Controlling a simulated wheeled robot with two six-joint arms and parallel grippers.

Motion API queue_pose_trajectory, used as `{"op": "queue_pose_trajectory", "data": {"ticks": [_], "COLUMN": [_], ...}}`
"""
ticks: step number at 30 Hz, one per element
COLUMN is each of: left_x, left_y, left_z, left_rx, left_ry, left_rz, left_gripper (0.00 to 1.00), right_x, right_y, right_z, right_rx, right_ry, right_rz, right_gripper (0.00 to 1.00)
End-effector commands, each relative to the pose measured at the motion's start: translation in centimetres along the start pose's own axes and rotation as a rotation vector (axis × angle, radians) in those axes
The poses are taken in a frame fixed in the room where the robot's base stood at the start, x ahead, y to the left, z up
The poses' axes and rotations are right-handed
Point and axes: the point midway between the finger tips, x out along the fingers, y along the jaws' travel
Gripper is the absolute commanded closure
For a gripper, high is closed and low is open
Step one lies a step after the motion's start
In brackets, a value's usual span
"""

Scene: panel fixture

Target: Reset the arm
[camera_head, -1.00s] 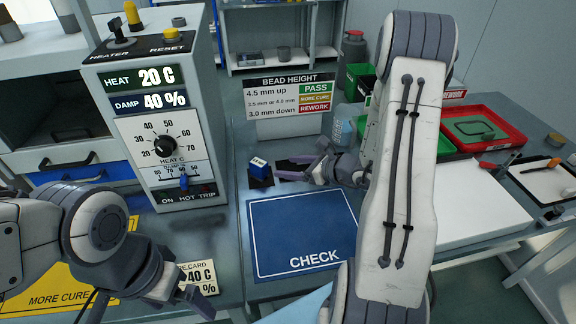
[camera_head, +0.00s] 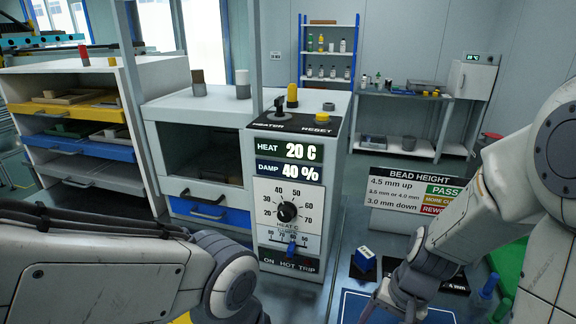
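My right arm reaches in from the right. Its gripper (camera_head: 395,303) is low in the view, above the blue check mat (camera_head: 352,305), with its fingers partly cut off by the bottom edge. I cannot tell whether it holds anything. My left arm comes in at the lower left, and its gripper is out of the frame. The heater control panel (camera_head: 290,205) stands in the middle, reading HEAT 20 C and DAMP 40 %. Its black dial (camera_head: 287,211) and blue slider (camera_head: 291,248) face me.
A small blue block (camera_head: 365,258) sits on a dark pad behind the mat. The bead height sign (camera_head: 412,192) stands behind it. An oven-like cabinet (camera_head: 205,150) and a drawer rack (camera_head: 75,130) are at the left. Shelves line the back wall.

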Motion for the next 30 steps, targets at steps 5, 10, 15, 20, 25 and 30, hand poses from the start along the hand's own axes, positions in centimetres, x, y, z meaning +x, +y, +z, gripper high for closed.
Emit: {"op": "queue_pose_trajectory", "data": {"ticks": [5,10,15,20,25,30], "left_x": [0.0,-0.6,-1.3,-1.9,-2.2,-2.2], "left_y": [0.0,0.1,0.1,0.1,0.2,0.2], "left_z": [0.0,0.0,-0.1,-0.1,-0.1,-0.1], "left_rx": [0.0,0.0,0.0,0.0,0.0,0.0], "left_ry": [0.0,0.0,0.0,0.0,0.0,0.0], "left_rz": [0.0,0.0,0.0,0.0,0.0,0.0], "left_gripper": [0.02,0.02,0.02,0.02,0.02,0.02], "right_x": [-2.1,-4.0,-5.8,-7.6,-8.7,-8.8], "right_y": [-0.8,-4.1,-7.1,-8.2,-8.1,-8.0], "right_z": [-1.6,1.2,7.1,12.8,16.2,16.7], "right_rx": [-0.403,-0.639,-0.823,-1.0,-1.109,-1.123], "right_ry": [0.184,0.188,0.103,0.019,-0.039,-0.049], "right_rz": [0.098,0.107,0.09,0.082,0.083,0.084], "right_gripper": [0.25,0.25,0.25,0.25,0.25,0.25]}}
